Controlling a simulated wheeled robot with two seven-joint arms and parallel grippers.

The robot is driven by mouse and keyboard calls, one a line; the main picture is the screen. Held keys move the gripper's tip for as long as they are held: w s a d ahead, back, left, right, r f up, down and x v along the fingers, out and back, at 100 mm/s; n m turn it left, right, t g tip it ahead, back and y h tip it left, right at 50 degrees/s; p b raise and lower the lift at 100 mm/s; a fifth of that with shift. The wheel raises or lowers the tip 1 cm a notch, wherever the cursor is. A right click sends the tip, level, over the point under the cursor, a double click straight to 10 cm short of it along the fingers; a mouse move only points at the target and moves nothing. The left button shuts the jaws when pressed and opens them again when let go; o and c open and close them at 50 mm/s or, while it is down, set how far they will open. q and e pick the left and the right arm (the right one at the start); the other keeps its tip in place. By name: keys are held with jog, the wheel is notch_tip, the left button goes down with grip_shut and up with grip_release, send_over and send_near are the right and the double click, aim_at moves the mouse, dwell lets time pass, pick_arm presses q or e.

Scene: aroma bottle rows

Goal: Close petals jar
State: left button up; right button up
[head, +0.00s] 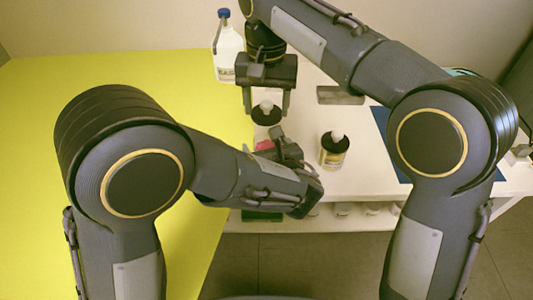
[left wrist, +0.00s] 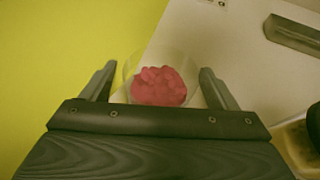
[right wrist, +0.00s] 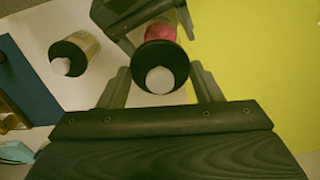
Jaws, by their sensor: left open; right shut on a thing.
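The petals jar (left wrist: 160,86) is clear glass with red-pink petals, between the two fingers of my open left gripper (left wrist: 158,85) in the left wrist view. In the head view only a bit of pink petals (head: 264,145) shows beside my left gripper (head: 285,150). My right gripper (head: 265,108) is shut on a black lid (head: 266,117) with a pale knob. In the right wrist view the lid (right wrist: 160,58) sits between the fingers of my right gripper (right wrist: 163,88), with pink petals just past its edge. I cannot tell whether lid and jar touch.
A second jar (head: 334,152) with a black lid and pale knob stands to the right. A white bottle with a blue cap (head: 229,52) stands at the back. A grey block (head: 340,96) and blue mat (head: 386,130) lie right. The yellow surface (head: 40,150) at left is clear.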

pick_arm(q)
jog(key=shift+c, duration=0.4)
jog(key=c, duration=1.4)
pick_arm(e)
jog(key=shift+f, duration=2.45)
jog(key=shift+f, duration=0.85)
jog(key=shift+f, duration=0.65)
jog(key=o, duration=1)
jog(key=shift+s, duration=0.1)
